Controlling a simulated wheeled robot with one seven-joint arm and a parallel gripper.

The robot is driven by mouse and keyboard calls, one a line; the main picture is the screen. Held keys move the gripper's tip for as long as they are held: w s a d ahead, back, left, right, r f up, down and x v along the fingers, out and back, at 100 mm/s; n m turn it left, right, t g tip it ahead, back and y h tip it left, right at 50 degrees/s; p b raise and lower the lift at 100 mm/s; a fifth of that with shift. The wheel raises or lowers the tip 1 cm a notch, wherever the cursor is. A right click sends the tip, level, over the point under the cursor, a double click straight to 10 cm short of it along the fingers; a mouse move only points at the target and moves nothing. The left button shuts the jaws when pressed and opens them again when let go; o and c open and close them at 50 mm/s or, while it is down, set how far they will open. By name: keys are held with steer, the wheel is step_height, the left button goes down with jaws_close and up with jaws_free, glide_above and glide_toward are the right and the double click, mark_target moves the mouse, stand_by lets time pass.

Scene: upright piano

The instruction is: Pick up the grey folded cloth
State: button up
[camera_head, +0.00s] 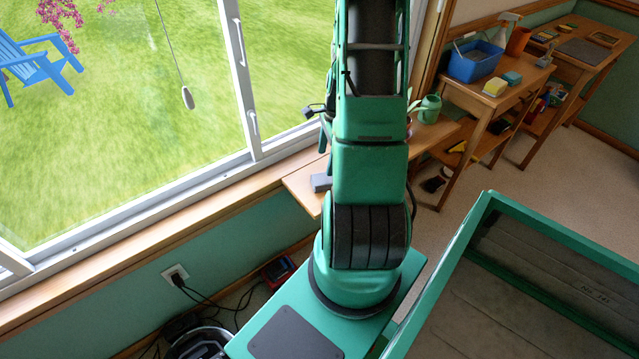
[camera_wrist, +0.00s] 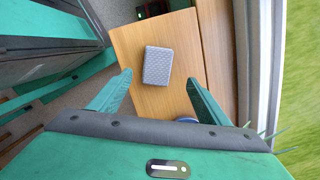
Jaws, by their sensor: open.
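The grey folded cloth (camera_wrist: 158,65) lies flat on a light wooden tabletop (camera_wrist: 185,52) in the wrist view, a small textured rectangle with rounded corners. My gripper (camera_wrist: 160,78) is open and empty, its two green fingers spread to the left and right of the cloth's near end in the picture. The fingers appear above the tabletop, not touching the cloth. In the head view a small grey piece, seemingly the cloth (camera_head: 320,182), shows on the wooden top just left of my arm. My arm hides the gripper there.
The window sill (camera_head: 150,215) runs close along the tabletop. A blue round thing (camera_wrist: 187,120) is partly hidden behind my gripper. A green watering can (camera_head: 430,108) stands beyond my arm. Farther right are a blue tub (camera_head: 475,61) and sponges (camera_head: 496,87) on a side table.

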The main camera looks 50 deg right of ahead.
mark_target(324, 178)
step_height(324, 178, down, 3)
steer(key=shift+a+r, duration=0.15)
steer(key=f, duration=0.4)
steer(key=shift+a, duration=0.3)
steer(key=shift+f, duration=0.65)
steer(key=shift+f, duration=0.25)
steer(key=c, duration=1.2)
steer(key=shift+r, duration=0.15)
